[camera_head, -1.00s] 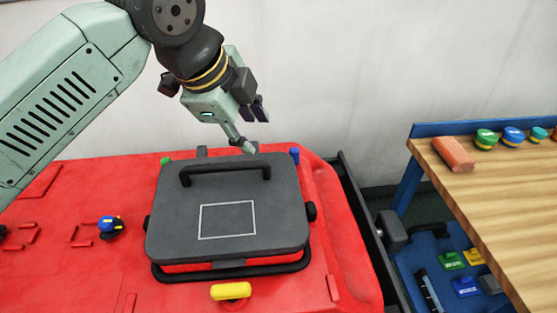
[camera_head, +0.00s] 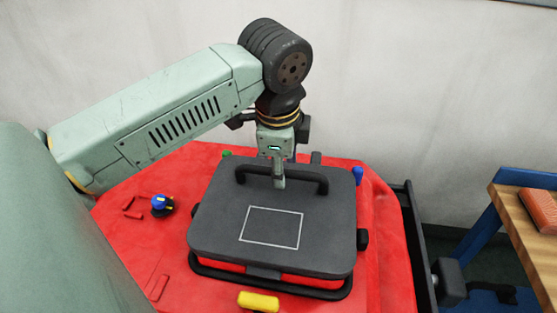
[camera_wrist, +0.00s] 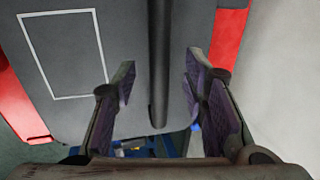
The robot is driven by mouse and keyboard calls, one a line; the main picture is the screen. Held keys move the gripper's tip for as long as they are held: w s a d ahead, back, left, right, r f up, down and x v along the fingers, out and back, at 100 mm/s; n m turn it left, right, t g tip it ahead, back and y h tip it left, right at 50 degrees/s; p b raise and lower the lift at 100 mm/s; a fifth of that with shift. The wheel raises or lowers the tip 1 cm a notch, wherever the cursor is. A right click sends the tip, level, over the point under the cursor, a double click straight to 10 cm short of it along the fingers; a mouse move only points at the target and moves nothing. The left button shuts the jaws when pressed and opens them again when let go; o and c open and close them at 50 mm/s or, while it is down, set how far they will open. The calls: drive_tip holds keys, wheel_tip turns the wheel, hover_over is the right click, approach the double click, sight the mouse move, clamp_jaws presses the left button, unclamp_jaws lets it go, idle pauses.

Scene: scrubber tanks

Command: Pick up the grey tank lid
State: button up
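The grey tank lid (camera_head: 225,220) lies flat on the red scrubber tank, with a white rectangle outline on its top. Its black bar handle (camera_head: 305,182) stands near the lid's back edge. My gripper (camera_head: 279,184) points down at the handle, and one finger shows in front of the bar. In the wrist view the handle (camera_wrist: 159,65) runs between the two open fingers of my gripper (camera_wrist: 160,80), with gaps on both sides. The lid (camera_wrist: 60,55) fills the background there. The fingers' exact height against the bar is hard to tell.
The red tank body (camera_head: 385,235) surrounds the lid. A yellow knob (camera_head: 258,301) sits in front of it and a blue knob (camera_head: 162,206) to the left. A wooden-topped table (camera_head: 515,215) with an orange block (camera_head: 540,208) stands at the right. A white wall is behind.

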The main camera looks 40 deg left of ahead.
sight(279, 194)
drive_tip(key=x, duration=0.3)
clamp_jaws()
idle(0.5)
drive_tip(key=shift+r, duration=0.1)
